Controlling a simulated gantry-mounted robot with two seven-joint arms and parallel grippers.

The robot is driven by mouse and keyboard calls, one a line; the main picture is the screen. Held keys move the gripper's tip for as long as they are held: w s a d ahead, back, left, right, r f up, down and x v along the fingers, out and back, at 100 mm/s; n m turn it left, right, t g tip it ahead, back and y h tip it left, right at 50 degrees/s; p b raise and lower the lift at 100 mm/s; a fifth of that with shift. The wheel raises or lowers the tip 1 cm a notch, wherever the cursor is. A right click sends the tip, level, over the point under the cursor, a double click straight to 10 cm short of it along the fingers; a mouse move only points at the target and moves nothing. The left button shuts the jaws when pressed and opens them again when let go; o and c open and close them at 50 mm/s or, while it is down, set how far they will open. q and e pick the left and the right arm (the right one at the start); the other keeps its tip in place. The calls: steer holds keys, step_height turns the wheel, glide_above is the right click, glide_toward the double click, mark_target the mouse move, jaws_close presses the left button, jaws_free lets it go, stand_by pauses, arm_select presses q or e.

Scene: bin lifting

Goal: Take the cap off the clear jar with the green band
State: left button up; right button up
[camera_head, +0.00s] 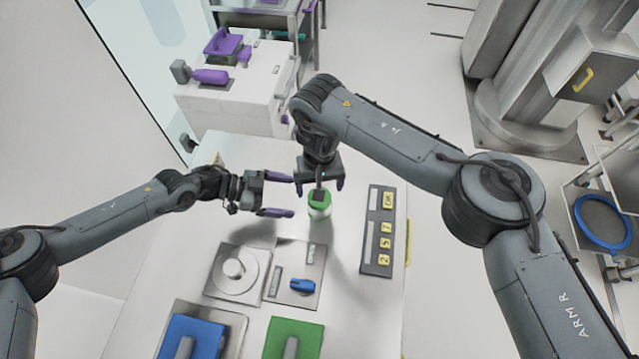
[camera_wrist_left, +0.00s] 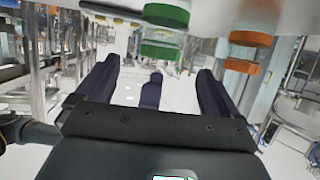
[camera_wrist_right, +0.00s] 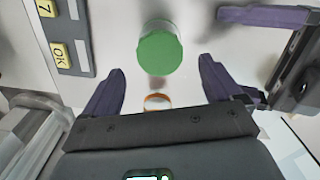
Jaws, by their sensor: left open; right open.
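The clear jar (camera_head: 319,215) with green on it stands on the white table; its green cap (camera_head: 320,198) is on top. In the right wrist view the cap (camera_wrist_right: 160,54) shows above and between my fingertips, with the clear body (camera_wrist_right: 158,25) behind it. My left gripper (camera_head: 293,196) is open and empty, its fingers pointing right at the jar, just short of it. My right gripper (camera_head: 320,184) is open and empty, just behind the jar in the head view and partly over it. The left wrist view shows the jar's green parts (camera_wrist_left: 160,50) beyond the left fingertips.
An orange-banded object (camera_wrist_right: 157,102) stands near the jar, hidden in the head view. A grey keypad panel (camera_head: 379,230) lies right of the jar. Metal plates (camera_head: 235,270), a blue block (camera_head: 190,338) and a green block (camera_head: 293,338) lie in front. A white machine (camera_head: 245,95) stands behind.

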steer(key=shift+o, duration=0.4)
arm_select(q)
steer(key=v, duration=0.3)
steer(key=shift+a, duration=0.15)
